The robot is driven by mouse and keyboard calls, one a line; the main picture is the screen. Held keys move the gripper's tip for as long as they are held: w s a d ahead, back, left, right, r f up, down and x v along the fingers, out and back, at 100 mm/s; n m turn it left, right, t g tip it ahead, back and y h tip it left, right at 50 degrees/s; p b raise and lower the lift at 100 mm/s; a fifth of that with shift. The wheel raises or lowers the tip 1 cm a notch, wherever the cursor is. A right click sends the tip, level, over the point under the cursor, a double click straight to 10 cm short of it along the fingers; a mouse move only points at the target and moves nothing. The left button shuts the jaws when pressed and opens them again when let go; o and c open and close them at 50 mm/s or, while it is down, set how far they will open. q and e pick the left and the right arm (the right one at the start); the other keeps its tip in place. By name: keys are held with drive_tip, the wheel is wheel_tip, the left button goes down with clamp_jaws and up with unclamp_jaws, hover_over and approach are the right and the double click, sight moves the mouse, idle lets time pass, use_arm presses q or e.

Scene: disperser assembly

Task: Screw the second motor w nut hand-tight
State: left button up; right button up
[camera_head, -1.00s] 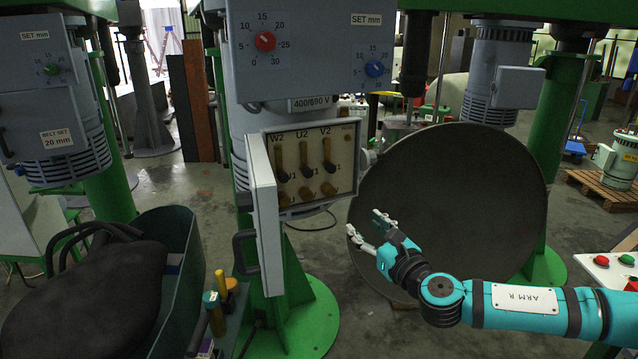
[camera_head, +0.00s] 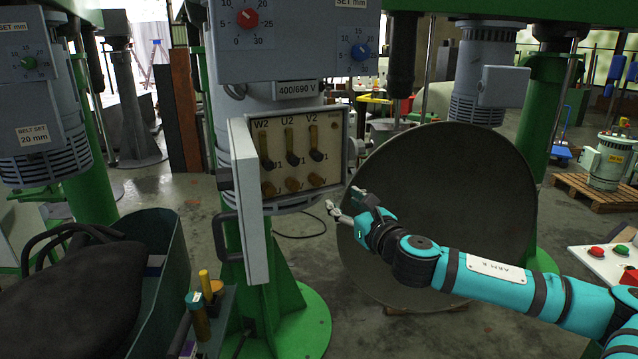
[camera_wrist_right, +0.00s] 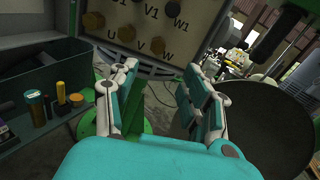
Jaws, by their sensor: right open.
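The motor's terminal board (camera_head: 329,155) faces me in the open terminal box. Brass links with dark nuts stand on it above a lower row of brass nuts. The lower right one, the W nut (camera_head: 315,179), shows near the top of the right wrist view (camera_wrist_right: 158,46), beside the letter W. My right gripper (camera_head: 345,202) is open and empty, below and to the right of the board, apart from it. In the right wrist view its spread fingers (camera_wrist_right: 158,72) point up towards the lower row. My left gripper is not in view.
The box's open cover (camera_head: 250,200) hangs to the left of the board. A large dark round dish (camera_head: 450,210) stands close behind my right arm. A green bin (camera_head: 165,290) with a black bag and a tray with a yellow-topped tool (camera_head: 205,283) are at lower left.

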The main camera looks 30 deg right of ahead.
sight(318, 183)
drive_tip(key=w+p, duration=0.1)
drive_tip(key=w, duration=0.2)
drive_tip(key=w+p, duration=0.1)
drive_tip(key=w, duration=0.3)
drive_tip(key=w+p, duration=0.2)
drive_tip(key=w, duration=0.2)
drive_tip(key=shift+d, duration=0.4)
drive_tip(key=shift+w, duration=0.5)
clamp_jaws()
